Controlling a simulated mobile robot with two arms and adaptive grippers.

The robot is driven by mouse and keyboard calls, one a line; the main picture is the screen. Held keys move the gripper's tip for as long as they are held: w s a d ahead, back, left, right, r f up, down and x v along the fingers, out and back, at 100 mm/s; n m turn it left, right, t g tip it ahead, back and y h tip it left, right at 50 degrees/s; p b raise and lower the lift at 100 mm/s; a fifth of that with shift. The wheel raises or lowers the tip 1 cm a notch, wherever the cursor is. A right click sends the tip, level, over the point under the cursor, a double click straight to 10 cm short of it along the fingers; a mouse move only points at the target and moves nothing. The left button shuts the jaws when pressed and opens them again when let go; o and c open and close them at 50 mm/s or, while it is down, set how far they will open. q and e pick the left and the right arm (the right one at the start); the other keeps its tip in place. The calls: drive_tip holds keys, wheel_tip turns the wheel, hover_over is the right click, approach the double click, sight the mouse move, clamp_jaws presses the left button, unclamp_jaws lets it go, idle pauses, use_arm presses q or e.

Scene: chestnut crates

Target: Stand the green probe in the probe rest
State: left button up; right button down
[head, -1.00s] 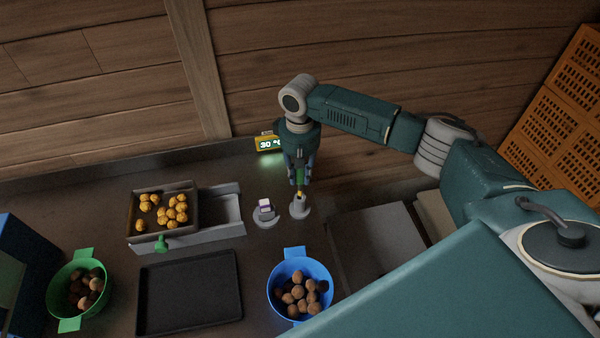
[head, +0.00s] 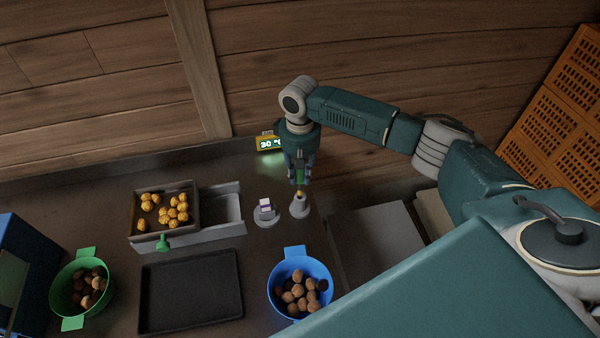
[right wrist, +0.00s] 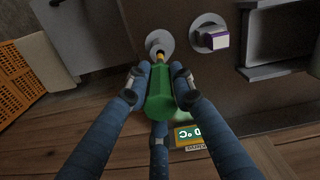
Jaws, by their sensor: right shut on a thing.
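The green probe (right wrist: 162,103) is held between the fingers of my right gripper (head: 299,176); in the right wrist view the gripper (right wrist: 158,90) is shut on the probe's green handle. A yellow part shows at the probe's lower end. The probe rest (head: 299,207) is a grey stand with a round base. The probe is above it, its lower end at the rest's top; whether the tip is inside I cannot tell. The rest also shows in the right wrist view (right wrist: 160,42). My left gripper is not in view.
A second small stand (head: 265,214) with a white and purple block is just left of the rest. A lit display (head: 268,144) reads 30 °C behind. A tray of golden chestnuts (head: 137,228), a black tray (head: 190,290), a blue bowl (head: 325,275) and a green bowl (head: 68,300) stand around.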

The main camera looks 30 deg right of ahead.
sight(300, 194)
idle(0.3)
drive_tip(key=shift+p, duration=0.5)
drive_tip(key=shift+f+b, duration=1.9)
drive_tip(key=shift+f, duration=2.15)
drive_tip(key=c, duration=1.4)
unclamp_jaws()
drive_tip(key=shift+r, duration=0.1)
wheel_tip(300, 194, up, 12)
drive_tip(key=shift+f, duration=0.1)
